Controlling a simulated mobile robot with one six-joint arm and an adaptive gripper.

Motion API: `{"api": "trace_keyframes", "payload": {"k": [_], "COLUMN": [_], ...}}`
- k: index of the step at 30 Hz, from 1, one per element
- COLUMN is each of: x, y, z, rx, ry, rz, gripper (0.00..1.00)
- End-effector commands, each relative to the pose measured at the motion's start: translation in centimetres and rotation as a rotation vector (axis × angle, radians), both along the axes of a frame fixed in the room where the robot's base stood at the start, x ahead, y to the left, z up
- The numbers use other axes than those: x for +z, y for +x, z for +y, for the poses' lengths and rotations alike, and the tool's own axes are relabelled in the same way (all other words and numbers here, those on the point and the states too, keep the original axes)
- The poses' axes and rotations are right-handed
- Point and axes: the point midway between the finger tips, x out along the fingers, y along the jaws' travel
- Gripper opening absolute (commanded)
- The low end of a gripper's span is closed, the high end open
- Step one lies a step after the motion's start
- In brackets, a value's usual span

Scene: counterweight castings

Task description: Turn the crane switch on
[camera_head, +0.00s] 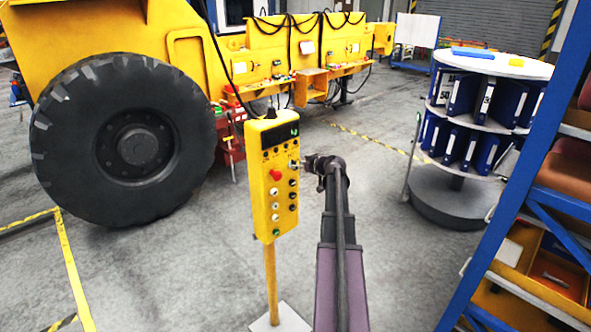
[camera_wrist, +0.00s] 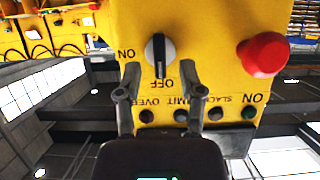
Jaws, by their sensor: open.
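The yellow control box (camera_head: 258,205) stands upright on a yellow post in the head view. In the wrist view the panel (camera_wrist: 210,30) appears upside down. The crane switch (camera_wrist: 158,56) is a dark rotary knob with a silver-grey rim. Its handle stands vertical in the wrist view, in line with the OFF label below; an ON label is at its left. My gripper (camera_wrist: 158,71) is open, with one fingertip on each side of the knob's lower part. I cannot tell whether they touch it. In the head view my gripper (camera_head: 307,165) is at the box's right side.
A red mushroom button (camera_wrist: 263,54) is right of the knob in the wrist view. Small indicator lamps (camera_wrist: 181,115) lie near the fingers. A large yellow vehicle (camera_head: 110,25) stands at left, a round binder carousel (camera_head: 452,195) and blue rack (camera_head: 520,165) at right.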

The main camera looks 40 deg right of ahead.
Motion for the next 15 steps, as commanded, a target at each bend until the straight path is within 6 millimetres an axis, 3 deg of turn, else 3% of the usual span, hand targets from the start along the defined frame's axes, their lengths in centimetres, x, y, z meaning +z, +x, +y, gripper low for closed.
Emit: {"api": "trace_keyframes", "payload": {"k": [6,15], "x": [-0.8,-0.9], "y": [1.8,2.2], "z": [-0.1,0.0], "rx": [0.0,0.0], "ry": [0.0,0.0], "rz": [-0.001,0.0], "gripper": [0.5,0.5]}}
